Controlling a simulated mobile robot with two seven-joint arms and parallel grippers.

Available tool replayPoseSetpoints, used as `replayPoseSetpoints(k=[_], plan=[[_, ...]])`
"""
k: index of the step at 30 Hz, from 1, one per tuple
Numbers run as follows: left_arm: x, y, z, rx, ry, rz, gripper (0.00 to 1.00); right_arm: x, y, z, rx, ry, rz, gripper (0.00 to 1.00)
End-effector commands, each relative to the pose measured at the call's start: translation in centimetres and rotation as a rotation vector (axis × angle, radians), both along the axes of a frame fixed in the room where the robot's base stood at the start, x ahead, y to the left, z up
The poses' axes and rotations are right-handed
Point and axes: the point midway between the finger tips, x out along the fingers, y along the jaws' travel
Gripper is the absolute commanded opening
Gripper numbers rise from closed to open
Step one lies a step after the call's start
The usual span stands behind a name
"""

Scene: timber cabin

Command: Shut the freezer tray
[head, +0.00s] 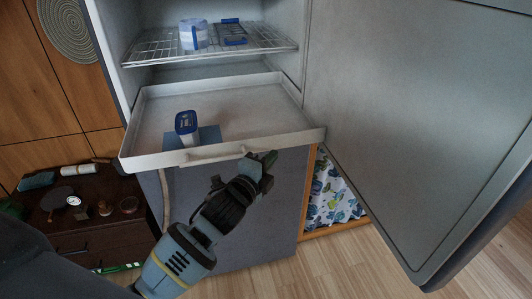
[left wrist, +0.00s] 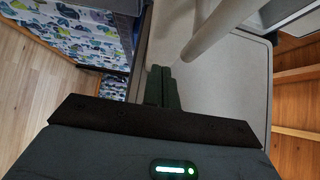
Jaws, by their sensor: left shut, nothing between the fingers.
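The freezer tray (head: 250,103) is a white shallow drawer that sticks out of the open freezer in the head view. Its pale handle (head: 215,153) runs along the front wall. My left gripper (head: 265,162) is shut and empty, just in front of the tray's front wall, right of the handle's middle. In the left wrist view the closed fingertips (left wrist: 160,72) are near a pale bar (left wrist: 212,25), which looks like the handle. I cannot tell whether they touch the tray. My right gripper is in neither view.
A blue-lidded tub (head: 187,127) stands in the tray by a flat blue item (head: 208,137). A wire shelf (head: 265,42) above holds containers. The freezer door (head: 420,110) stands wide open at right. A dark cabinet (head: 115,230) with small items is at left.

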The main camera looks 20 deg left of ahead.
Motion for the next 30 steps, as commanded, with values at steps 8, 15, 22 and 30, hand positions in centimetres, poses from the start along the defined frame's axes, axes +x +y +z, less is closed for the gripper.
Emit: replayPoseSetpoints(k=[8, 15, 22, 30], plan=[[2.1, 1.5, 0.2, 0.0, -0.003, 0.002, 0.0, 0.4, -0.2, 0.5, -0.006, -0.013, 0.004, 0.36], [2.2, 1.6, 0.1, 0.0, -0.002, 0.001, 0.0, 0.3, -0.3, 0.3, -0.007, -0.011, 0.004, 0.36], [2.3, 1.7, 0.1, 0.0, -0.001, 0.001, 0.0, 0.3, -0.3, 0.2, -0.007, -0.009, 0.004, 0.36], [5.1, 2.0, -0.3, 0.001, 0.002, 0.001, 0.0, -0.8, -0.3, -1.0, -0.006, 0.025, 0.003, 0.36]])
